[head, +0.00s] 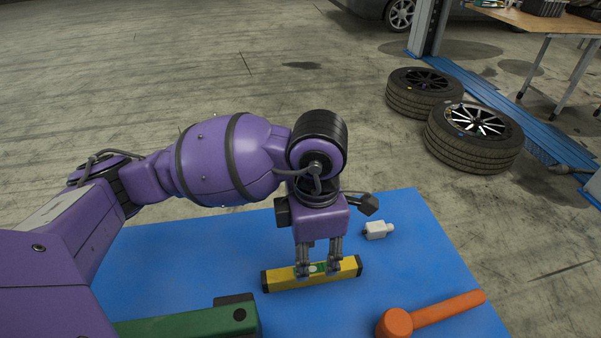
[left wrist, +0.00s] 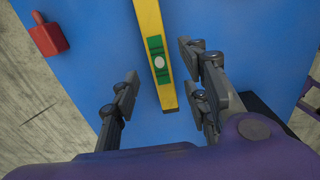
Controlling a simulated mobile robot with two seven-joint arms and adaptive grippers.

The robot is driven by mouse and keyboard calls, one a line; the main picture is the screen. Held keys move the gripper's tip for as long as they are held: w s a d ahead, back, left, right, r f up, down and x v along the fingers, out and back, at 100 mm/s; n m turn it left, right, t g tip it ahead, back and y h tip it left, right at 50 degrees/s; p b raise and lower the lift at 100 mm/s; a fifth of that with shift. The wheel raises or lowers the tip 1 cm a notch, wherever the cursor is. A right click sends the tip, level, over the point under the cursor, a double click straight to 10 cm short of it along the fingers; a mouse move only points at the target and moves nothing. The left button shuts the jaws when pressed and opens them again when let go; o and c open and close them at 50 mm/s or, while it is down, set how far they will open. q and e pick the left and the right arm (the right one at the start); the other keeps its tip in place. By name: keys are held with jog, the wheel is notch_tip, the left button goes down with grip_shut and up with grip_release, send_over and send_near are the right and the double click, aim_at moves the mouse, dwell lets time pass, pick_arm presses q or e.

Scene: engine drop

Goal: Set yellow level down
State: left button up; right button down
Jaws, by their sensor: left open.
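The yellow level (head: 284,280) lies on the blue tabletop (head: 400,280), with a green patch at its middle and dark ends. It also shows in the left wrist view (left wrist: 151,28), where it runs down between the fingers. My left gripper (head: 318,268) is right over the level's middle, pointing down. In the left wrist view the fingers (left wrist: 160,82) are spread, with blue showing on both sides of the level. The level appears to rest on the surface. My right gripper is in neither view.
An orange mallet (head: 396,321) lies at the front right. A small white object (head: 376,230) lies behind the level. A green object (head: 185,326) with a black end is at the front left. A red object (left wrist: 46,38) shows in the wrist view.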

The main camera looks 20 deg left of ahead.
aim_at(312, 269)
pick_arm(q)
notch_tip(312, 269, up, 6)
dwell(1.0)
